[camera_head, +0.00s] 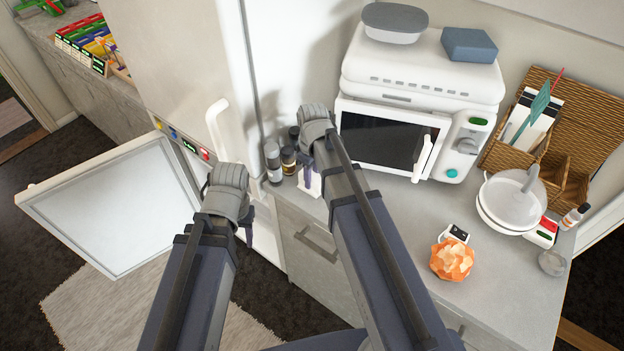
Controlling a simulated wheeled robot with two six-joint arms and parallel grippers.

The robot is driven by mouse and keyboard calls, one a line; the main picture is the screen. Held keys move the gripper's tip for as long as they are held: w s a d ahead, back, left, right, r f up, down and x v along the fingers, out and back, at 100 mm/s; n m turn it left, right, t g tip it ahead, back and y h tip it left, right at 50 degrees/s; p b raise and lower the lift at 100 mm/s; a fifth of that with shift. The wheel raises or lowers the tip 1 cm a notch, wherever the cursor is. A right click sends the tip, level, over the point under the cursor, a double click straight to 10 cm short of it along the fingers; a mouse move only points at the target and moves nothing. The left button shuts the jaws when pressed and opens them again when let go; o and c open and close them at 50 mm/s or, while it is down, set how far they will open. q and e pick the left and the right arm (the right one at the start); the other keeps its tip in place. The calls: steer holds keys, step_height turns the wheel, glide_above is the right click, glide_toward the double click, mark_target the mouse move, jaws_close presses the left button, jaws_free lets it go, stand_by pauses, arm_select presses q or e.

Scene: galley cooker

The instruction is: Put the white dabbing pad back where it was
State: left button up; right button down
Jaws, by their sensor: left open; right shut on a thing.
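My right gripper (308,168) is over the left end of the counter, in front of the small bottles. It is shut on a white thing (309,184) that shows just below it, which looks like the white dabbing pad; the arm hides most of it. I cannot tell whether it touches the counter. My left gripper (247,225) is open beside the counter's left end, near the open white door; its fingers are mostly hidden behind its wrist.
Small bottles (272,160) stand close behind my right gripper. A white microwave (391,140) fills the counter's back. An orange crumpled thing (452,260), white bowls (503,205) and a wicker organiser (570,150) are at right. An open white door (115,205) is at left.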

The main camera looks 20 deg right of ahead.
steer(key=shift+f, duration=0.2)
steer(key=c, duration=0.6)
jaws_free()
steer(key=shift+r, duration=0.1)
step_height(320, 180, up, 12)
steer(key=p, duration=1.2)
steer(key=s+a+m+h, duration=0.1)
steer(key=s+a+m, duration=0.2)
steer(key=s+a, duration=0.7)
steer(key=s, duration=0.4)
steer(key=shift+s+a+r+m, duration=0.2)
steer(key=shift+m, duration=0.2)
